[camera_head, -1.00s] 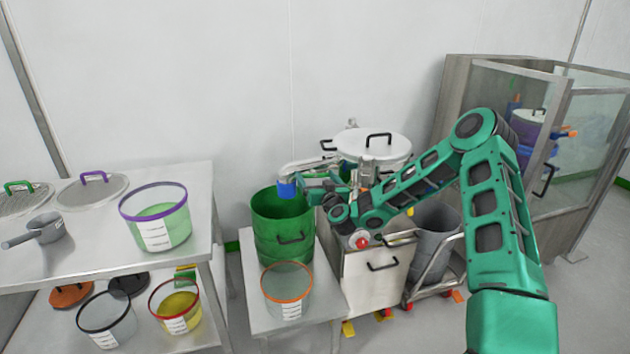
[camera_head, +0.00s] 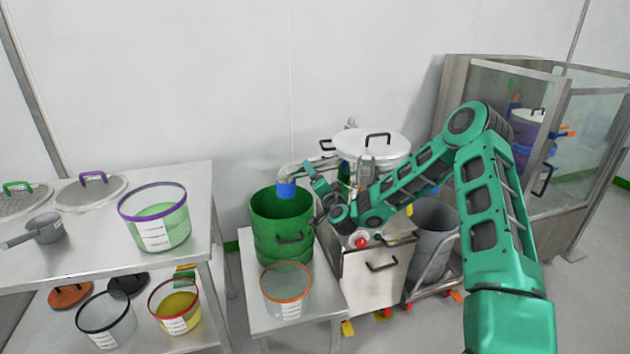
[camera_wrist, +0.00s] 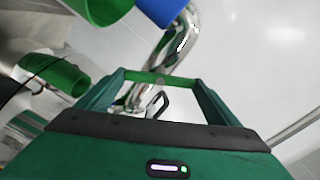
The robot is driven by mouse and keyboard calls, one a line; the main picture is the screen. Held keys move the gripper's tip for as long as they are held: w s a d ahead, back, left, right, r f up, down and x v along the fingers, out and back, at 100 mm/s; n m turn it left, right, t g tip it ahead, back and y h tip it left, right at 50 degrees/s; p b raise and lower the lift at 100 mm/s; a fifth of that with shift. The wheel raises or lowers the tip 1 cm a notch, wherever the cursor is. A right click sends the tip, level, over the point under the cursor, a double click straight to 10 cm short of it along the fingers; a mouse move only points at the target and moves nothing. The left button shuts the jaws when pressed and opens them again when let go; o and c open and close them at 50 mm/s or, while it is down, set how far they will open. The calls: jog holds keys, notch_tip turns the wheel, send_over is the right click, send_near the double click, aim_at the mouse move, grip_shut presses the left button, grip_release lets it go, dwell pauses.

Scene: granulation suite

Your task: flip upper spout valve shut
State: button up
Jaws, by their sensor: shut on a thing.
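The upper spout (camera_head: 298,169) is a shiny metal pipe with a blue sleeve (camera_head: 286,190) at its mouth, reaching out over a green drum (camera_head: 268,228). In the wrist view, the spout pipe (camera_wrist: 168,56) runs behind my fingers, with the blue sleeve (camera_wrist: 162,10) at the top. My gripper (camera_head: 310,172) is beside the spout, tilted upward. In the wrist view, the fingertips of my gripper (camera_wrist: 160,79) close in, with a thin green piece between them, seemingly the valve handle. A small metal loop (camera_wrist: 158,103) shows below. The exact contact is too small to tell.
A lidded round sieve vessel (camera_head: 374,146) stands behind my arm on a steel cabinet (camera_head: 370,280) with a red button. An orange-rimmed clear bucket (camera_head: 286,290) stands in front of the drum. A steel table (camera_head: 95,235) is at left, a grey bin (camera_head: 436,238) at right.

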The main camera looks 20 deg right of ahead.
jog(key=m, duration=0.6)
jog(key=shift+d+f, duration=0.15)
jog(key=shift+f, duration=0.05)
jog(key=shift+m, duration=0.3)
jog(key=o, duration=0.9)
jog(key=shift+f, duration=0.1)
